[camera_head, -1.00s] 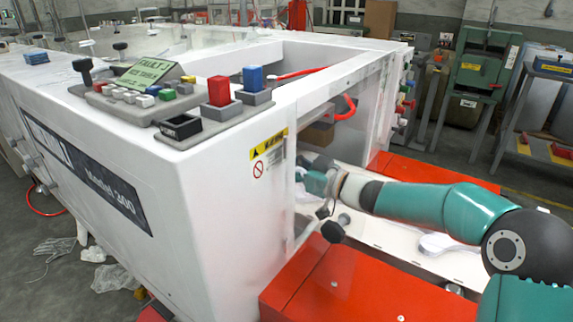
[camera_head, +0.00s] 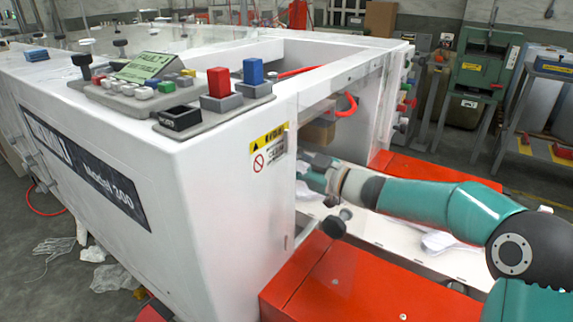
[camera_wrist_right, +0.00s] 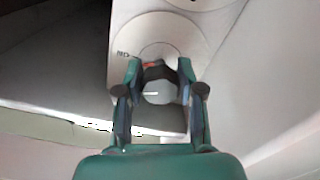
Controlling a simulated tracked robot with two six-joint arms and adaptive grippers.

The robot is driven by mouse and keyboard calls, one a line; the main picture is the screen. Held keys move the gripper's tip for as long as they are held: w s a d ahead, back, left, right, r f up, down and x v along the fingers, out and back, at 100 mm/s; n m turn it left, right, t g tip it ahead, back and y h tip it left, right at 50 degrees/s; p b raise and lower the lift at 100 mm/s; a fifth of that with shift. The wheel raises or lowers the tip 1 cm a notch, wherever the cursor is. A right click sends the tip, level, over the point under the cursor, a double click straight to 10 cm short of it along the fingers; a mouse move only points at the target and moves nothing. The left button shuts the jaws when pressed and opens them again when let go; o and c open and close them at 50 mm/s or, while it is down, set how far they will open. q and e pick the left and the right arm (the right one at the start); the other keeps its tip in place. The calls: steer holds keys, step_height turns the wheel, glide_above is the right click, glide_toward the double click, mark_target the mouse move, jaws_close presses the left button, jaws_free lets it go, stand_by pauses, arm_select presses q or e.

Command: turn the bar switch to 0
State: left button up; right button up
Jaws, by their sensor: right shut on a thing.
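The bar switch (camera_wrist_right: 160,90) shows in the right wrist view as a dark and grey knob with a short pale line. It sits in front of a round white dial plate (camera_wrist_right: 140,28) with small dark lettering and a red mark. My right gripper (camera_wrist_right: 160,72) has a finger on each side of the knob and is shut on it. In the head view my right gripper (camera_head: 312,168) reaches in from the right to the opening in the white machine's side. The switch is hidden there. The dial's setting cannot be read. My left gripper is not in view.
The white machine (camera_head: 235,190) fills the left and middle, with a button panel (camera_head: 190,108) on its top corner. Red blocks (camera_head: 335,280) stand by the opening, and a white tray (camera_head: 400,250) lies below my arm. A green machine (camera_head: 485,65) stands behind right.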

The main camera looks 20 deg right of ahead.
steer(key=n+b, duration=0.1)
steer(key=n, duration=0.2)
steer(key=shift+d+n+b, duration=0.1)
steer(key=shift+n+b, duration=0.2)
steer(key=shift+b, duration=0.05)
steer(key=n+b, duration=0.1)
steer(key=n, duration=0.2)
steer(key=shift+n+b, duration=0.3)
steer(key=shift+b, duration=0.1)
steer(key=n+b, duration=0.1)
steer(key=n, duration=0.2)
steer(key=shift+n+b, duration=0.3)
steer(key=shift+b, duration=0.1)
steer(key=shift+n+b, duration=0.7)
steer(key=shift+n, duration=0.8)
steer(key=shift+f, duration=0.1)
steer(key=o, duration=1.2)
steer(key=shift+w, duration=0.1)
steer(key=shift+c, duration=0.2)
